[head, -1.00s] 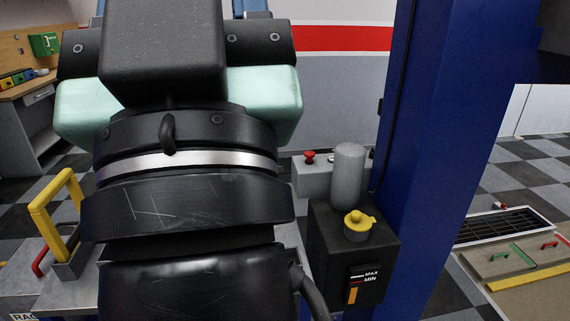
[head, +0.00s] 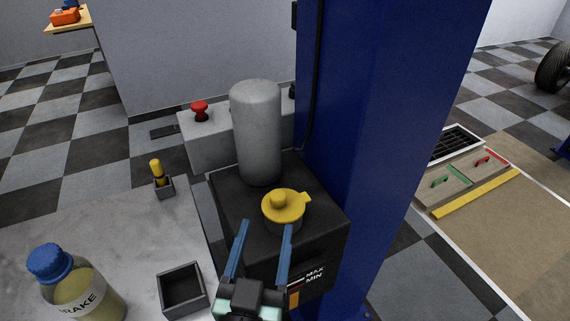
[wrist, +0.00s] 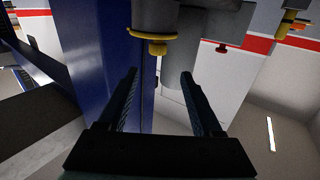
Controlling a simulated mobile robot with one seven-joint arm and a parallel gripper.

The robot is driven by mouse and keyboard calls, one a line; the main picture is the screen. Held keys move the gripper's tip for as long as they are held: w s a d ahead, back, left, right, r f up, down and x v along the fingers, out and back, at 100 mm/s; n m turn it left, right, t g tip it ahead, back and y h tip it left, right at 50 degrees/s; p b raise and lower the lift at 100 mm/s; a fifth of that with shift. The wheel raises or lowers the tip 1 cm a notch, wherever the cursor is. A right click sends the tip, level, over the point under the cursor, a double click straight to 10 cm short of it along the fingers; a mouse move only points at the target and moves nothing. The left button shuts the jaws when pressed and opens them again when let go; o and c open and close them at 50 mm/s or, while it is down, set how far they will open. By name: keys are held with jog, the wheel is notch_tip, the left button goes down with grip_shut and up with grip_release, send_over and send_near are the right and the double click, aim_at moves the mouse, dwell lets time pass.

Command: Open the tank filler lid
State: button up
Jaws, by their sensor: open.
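The yellow tank filler lid (head: 291,212) has a round knob and a small tab pointing right. It sits closed on a short grey neck on top of the black tank (head: 320,221). My gripper (head: 267,228) is open and empty, its two blue fingers pointing toward the lid from the near side. The fingertips look close to the lid in the head view, but I cannot tell the exact gap. In the wrist view the lid (wrist: 152,37) shows above and between the fingertips (wrist: 160,75), apart from both.
A grey cylinder (head: 256,130) stands on the tank behind the lid. A blue post (head: 370,120) rises close on the right. On the left, a grey bench (head: 110,215) holds a brake fluid bottle (head: 82,291) and an empty square holder (head: 182,287). A red button (head: 200,108) is behind.

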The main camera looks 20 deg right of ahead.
aim_at(279, 189)
jog(key=p+x, duration=0.1)
jog(key=x, duration=0.3)
jog(key=p+x, duration=0.1)
jog(key=x, duration=0.3)
jog(key=p+x, duration=0.1)
jog(key=x, duration=0.3)
jog(key=shift+w+d+f, duration=0.1)
jog(key=shift+d+f, duration=0.3)
grip_shut()
dwell(0.9)
